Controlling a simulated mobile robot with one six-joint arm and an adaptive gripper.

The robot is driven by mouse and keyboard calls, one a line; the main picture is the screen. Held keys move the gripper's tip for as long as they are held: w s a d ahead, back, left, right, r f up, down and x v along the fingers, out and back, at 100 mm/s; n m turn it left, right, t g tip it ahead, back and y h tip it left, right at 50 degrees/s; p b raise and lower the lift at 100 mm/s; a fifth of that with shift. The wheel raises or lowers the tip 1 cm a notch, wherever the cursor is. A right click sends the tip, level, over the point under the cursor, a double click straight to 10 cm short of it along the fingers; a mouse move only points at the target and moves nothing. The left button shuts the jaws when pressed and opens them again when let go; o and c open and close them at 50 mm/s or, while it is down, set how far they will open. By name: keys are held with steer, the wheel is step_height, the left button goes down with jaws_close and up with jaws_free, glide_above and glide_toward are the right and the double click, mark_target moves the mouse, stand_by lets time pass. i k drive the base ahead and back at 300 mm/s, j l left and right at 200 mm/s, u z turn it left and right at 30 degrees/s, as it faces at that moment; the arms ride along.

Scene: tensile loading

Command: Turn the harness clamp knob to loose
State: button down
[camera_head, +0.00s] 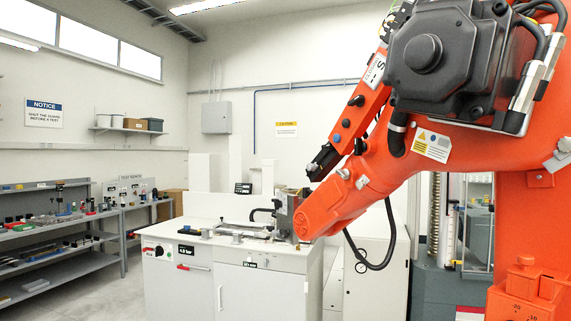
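A large orange arm (405,165) fills the right half of the view and slopes down to the left over a white bench. A grey metal block (284,212) with a black curved piece (262,212) is at its low end, close above or on the bench top. A narrower orange part (362,108) with small round dark knobs ends in a black tip (320,164). I cannot make out my gripper's fingers or what they hold. No knob is clearly marked as the harness clamp knob, and its setting cannot be read.
The white bench cabinet (262,285) has a dark round control (159,251) and a red handle on its front. A loose black cable (388,235) hangs under the arm. Grey shelves (60,255) with small parts stand at the left. The floor between shelves and bench is clear.

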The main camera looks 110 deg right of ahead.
mark_target(330, 145)
steer(key=z, duration=4.05)
steer(key=i+j+z, duration=0.15)
steer(key=i+j, duration=0.6)
steer(key=i, duration=0.15)
